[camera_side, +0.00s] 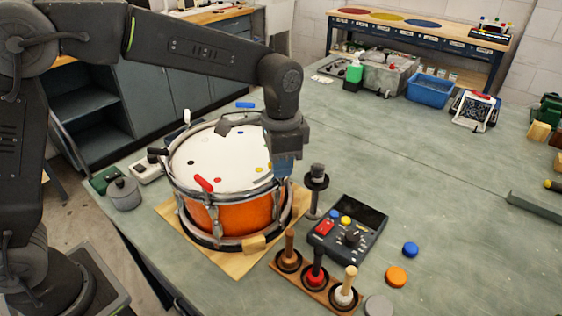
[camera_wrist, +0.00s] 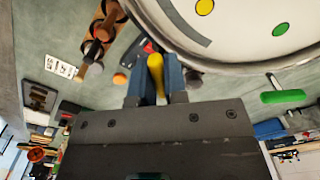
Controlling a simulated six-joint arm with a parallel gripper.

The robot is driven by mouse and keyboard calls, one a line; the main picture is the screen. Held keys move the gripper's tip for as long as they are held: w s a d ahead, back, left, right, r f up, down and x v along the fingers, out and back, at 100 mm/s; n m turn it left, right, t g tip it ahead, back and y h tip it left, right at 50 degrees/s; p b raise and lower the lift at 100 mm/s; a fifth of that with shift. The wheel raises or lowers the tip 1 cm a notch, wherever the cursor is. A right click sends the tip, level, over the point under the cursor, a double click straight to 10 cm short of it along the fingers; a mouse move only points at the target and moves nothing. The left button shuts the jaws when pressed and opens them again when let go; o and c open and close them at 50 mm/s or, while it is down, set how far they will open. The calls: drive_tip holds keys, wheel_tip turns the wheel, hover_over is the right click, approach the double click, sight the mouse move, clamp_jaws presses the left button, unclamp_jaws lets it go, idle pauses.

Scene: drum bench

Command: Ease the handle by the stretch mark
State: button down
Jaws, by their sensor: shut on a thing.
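The drum (camera_side: 232,214) has an orange shell, a metal rim and a white head, and stands on a wooden board. My gripper (camera_side: 284,170) is at the drum's right rim, with its blue fingers pointing down. In the wrist view my gripper (camera_wrist: 155,78) is shut on a yellow handle (camera_wrist: 155,70), just outside the rim. That handle is hidden in the side view. A grey strip (camera_wrist: 184,20) lies on the drumhead near the rim; I cannot tell whether it is the stretch mark. A green handle (camera_wrist: 284,96) sticks out farther around the rim.
A stand with a dark disc (camera_side: 316,180) is close right of my gripper. A button box (camera_side: 350,232) and a rack of pegs (camera_side: 315,286) stand in front. Coloured discs lie at the right. The bench behind them is largely clear.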

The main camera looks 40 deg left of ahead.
drive_tip(key=shift+n, duration=0.6)
drive_tip(key=c, duration=1.2)
unclamp_jaws()
drive_tip(key=shift+o, duration=0.2)
wheel_tip(320, 180, up, 14)
drive_tip(key=shift+f, duration=0.1)
